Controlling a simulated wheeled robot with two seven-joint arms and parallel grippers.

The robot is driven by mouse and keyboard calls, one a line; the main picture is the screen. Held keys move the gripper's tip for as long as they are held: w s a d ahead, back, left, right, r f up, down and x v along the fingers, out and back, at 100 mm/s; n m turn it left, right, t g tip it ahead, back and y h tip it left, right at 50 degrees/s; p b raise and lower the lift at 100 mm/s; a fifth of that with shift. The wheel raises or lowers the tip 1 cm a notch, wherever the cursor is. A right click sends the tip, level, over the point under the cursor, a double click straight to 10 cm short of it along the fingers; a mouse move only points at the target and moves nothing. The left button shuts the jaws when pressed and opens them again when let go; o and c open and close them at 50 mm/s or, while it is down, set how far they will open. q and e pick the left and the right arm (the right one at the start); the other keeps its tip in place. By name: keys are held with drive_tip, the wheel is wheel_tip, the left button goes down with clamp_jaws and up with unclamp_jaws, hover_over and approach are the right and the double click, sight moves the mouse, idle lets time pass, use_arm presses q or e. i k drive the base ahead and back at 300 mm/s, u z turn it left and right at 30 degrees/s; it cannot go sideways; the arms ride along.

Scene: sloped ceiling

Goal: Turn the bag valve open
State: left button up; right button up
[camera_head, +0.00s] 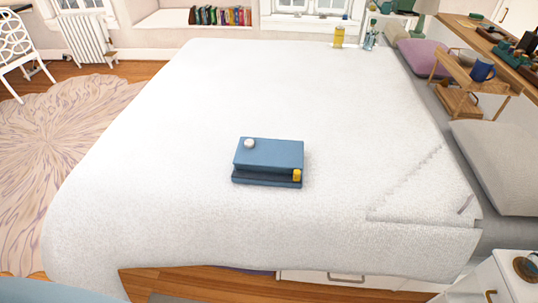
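A blue box-like object (269,155) lies near the middle of the white bed. It has a darker blue lower layer along its front edge. A small round white knob (249,144) is at the back left of its top. A small yellow cap-like piece (297,175) is at its front right corner. I cannot tell for sure which piece is the bag valve or how far it is turned. Neither of my grippers is in view.
The white bedspread (190,100) is clear around the blue object. A yellow bottle (339,36) stands at the bed's far edge. Pillows and a wooden tray stand with a blue mug (481,70) line the right side. A white nightstand (515,285) is at the lower right.

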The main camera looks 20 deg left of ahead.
sight(250, 143)
drive_tip(key=z, duration=0.35)
drive_tip(key=k, duration=0.7)
drive_tip(key=u, duration=0.8)
drive_tip(key=i, duration=0.8)
drive_tip(key=u, duration=0.6)
